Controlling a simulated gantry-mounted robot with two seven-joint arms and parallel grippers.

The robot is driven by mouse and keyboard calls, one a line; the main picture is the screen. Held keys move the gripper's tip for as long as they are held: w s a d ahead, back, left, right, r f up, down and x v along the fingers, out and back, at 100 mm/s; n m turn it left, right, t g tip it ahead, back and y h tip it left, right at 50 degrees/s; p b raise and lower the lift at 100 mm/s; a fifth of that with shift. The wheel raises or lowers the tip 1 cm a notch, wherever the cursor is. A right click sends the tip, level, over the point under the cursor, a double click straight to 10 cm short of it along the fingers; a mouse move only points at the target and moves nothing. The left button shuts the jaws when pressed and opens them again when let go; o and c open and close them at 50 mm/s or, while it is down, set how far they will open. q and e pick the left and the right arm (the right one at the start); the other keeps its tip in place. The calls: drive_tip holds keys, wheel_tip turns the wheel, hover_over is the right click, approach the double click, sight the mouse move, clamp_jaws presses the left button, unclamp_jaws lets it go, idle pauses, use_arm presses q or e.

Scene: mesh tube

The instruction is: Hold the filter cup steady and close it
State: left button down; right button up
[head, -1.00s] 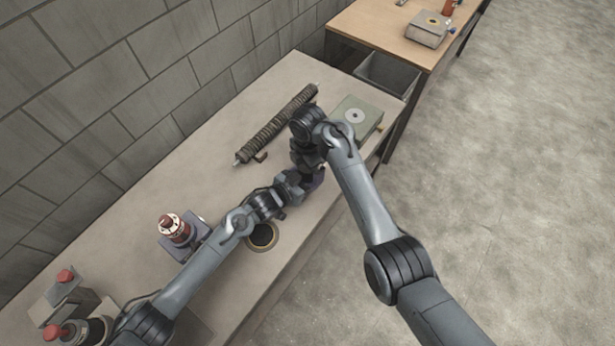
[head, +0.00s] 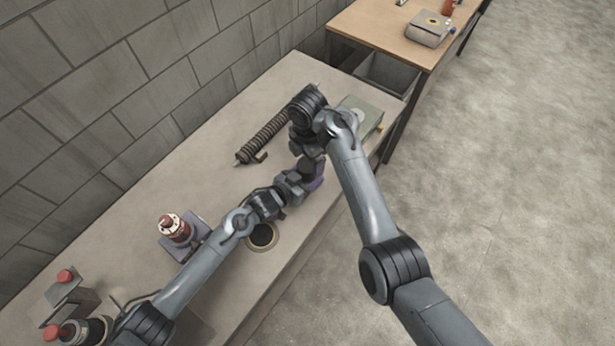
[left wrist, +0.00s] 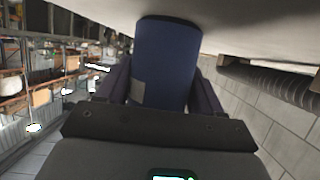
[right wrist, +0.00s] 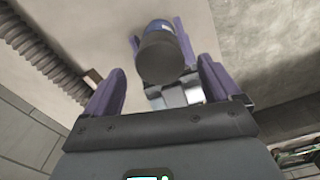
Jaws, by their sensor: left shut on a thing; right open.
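The filter cup (left wrist: 166,62) is a blue cylinder with a small grey patch, between the purple fingers of my left gripper (left wrist: 162,85), which is shut on it. In the right wrist view the cup's dark round end (right wrist: 160,58) faces my right gripper (right wrist: 160,70), with a blue band (right wrist: 157,26) behind it. My right gripper is open; its purple fingers stand apart on either side of that end, with visible gaps. In the head view both grippers meet above the bench, and the cup is hidden by the arms.
A ribbed dark rod (head: 268,137) lies on the bench (head: 130,225) behind the grippers. A round dark-centred opening (head: 262,236) is near the front edge. A red-and-white topped device (head: 174,228) stands left. A flat box (head: 362,112) and grey bin (head: 386,74) are at the far end.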

sight(307, 164)
drive_tip(key=shift+r+n, duration=1.7)
drive_tip(key=shift+r, duration=0.05)
drive_tip(key=shift+f, duration=0.15)
drive_tip(key=shift+f, duration=3.9)
drive_tip(key=c, duration=1.1)
drive_tip(key=shift+o, duration=0.2)
drive_tip(key=shift+m, duration=0.8)
drive_tip(key=o, duration=1.2)
drive_tip(key=shift+o, duration=0.2)
drive_tip(key=shift+r, duration=0.15)
